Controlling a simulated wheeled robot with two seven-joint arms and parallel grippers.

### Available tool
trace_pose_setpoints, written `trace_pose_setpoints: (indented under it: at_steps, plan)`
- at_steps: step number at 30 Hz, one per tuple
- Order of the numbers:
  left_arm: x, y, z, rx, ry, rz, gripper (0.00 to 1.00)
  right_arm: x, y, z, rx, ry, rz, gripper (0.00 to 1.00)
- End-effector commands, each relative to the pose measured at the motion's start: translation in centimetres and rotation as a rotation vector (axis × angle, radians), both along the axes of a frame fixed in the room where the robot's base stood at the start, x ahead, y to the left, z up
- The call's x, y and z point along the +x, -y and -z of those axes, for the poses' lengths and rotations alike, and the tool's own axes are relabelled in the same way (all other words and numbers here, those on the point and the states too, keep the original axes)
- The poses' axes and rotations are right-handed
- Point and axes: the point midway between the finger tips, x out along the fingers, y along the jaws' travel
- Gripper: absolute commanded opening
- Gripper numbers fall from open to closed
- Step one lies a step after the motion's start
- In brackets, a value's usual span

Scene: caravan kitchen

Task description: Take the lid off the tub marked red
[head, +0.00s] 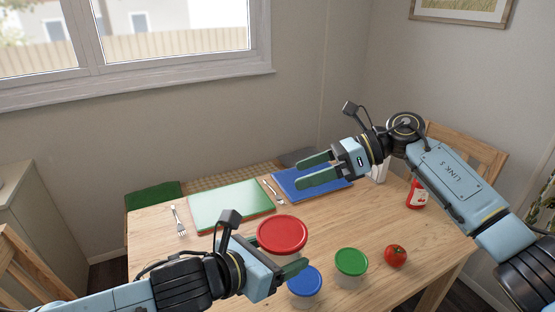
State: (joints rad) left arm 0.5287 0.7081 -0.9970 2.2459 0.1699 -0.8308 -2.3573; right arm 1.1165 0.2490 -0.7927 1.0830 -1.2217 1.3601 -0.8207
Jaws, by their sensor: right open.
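The tub with the red lid (282,234) stands on the table. Its round red lid sits on top, and the tub's body is mostly hidden below the lid and behind my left gripper. My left gripper (298,268) is just in front of this tub, its fingers pointing right. Its fingers overlap in the view, so their gap is unclear, and I cannot tell whether they touch the tub. My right gripper (302,171) is open and empty, fingers pointing left, above the blue board at the back of the table.
A blue-lidded tub (305,281) and a green-lidded tub (351,262) stand nearby, with a tomato (396,257) to the right. The table's (150,240) left part is clear.

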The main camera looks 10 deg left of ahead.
Motion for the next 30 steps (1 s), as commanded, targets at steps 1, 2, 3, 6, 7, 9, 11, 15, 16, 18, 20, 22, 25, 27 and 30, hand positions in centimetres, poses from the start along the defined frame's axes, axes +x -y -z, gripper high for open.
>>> trace_pose_setpoints:
  at_steps: [1, 2, 3, 6, 7, 9, 11, 15, 16, 18, 20, 22, 25, 27, 30]
  plan:
    - [0.0, 0.0, 0.0, -0.001, 0.001, 0.000, 0.31, -1.3, -1.8, -1.7, -0.053, 0.117, -0.105, 1.00]
    - [0.0, 0.0, 0.0, -0.001, 0.001, 0.000, 0.31, -2.0, -2.6, -2.4, -0.084, 0.181, -0.166, 1.00]
    - [0.0, 0.0, 0.0, -0.001, 0.001, 0.000, 0.31, -3.1, -3.5, -3.2, -0.128, 0.264, -0.248, 1.00]
    - [0.0, 0.0, 0.0, -0.001, 0.001, 0.000, 0.31, -5.5, -5.3, -4.8, -0.241, 0.465, -0.455, 1.00]
    - [0.0, 0.0, 0.0, -0.001, 0.001, 0.000, 0.31, -6.1, -5.7, -5.2, -0.276, 0.522, -0.517, 1.00]
    - [0.0, 0.0, 0.0, -0.001, 0.001, 0.000, 0.31, -7.6, -6.3, -5.9, -0.363, 0.646, -0.665, 1.00]
    - [0.0, 0.0, 0.0, -0.001, 0.001, 0.000, 0.31, -8.6, -6.5, -6.4, -0.437, 0.739, -0.787, 1.00]
    - [0.0, 0.0, 0.0, -0.001, 0.001, 0.000, 0.31, -10.1, -6.2, -7.3, -0.602, 0.897, -1.039, 1.00]
    - [0.0, 0.0, 0.0, -0.001, 0.001, 0.000, 0.31, -10.3, -6.0, -7.5, -0.631, 0.919, -1.082, 1.00]
    - [0.0, 0.0, 0.0, -0.001, 0.001, 0.000, 0.31, -10.6, -5.7, -7.8, -0.691, 0.958, -1.171, 1.00]
    - [0.0, 0.0, 0.0, -0.001, 0.001, 0.000, 0.31, -10.8, -5.4, -8.1, -0.731, 0.980, -1.228, 1.00]
    - [0.0, 0.0, 0.0, -0.001, 0.001, 0.000, 0.31, -10.9, -5.2, -8.2, -0.763, 0.996, -1.274, 1.00]
    - [0.0, 0.0, 0.0, -0.001, 0.001, 0.000, 0.31, -11.0, -5.0, -8.1, -0.786, 1.005, -1.307, 1.00]
    - [0.0, 0.0, 0.0, -0.001, 0.001, 0.000, 0.31, -11.0, -4.9, -7.6, -0.790, 1.006, -1.314, 1.00]
    - [0.0, 0.0, 0.0, -0.001, 0.001, 0.000, 0.31, -11.0, -4.9, -6.3, -0.787, 1.003, -1.315, 1.00]
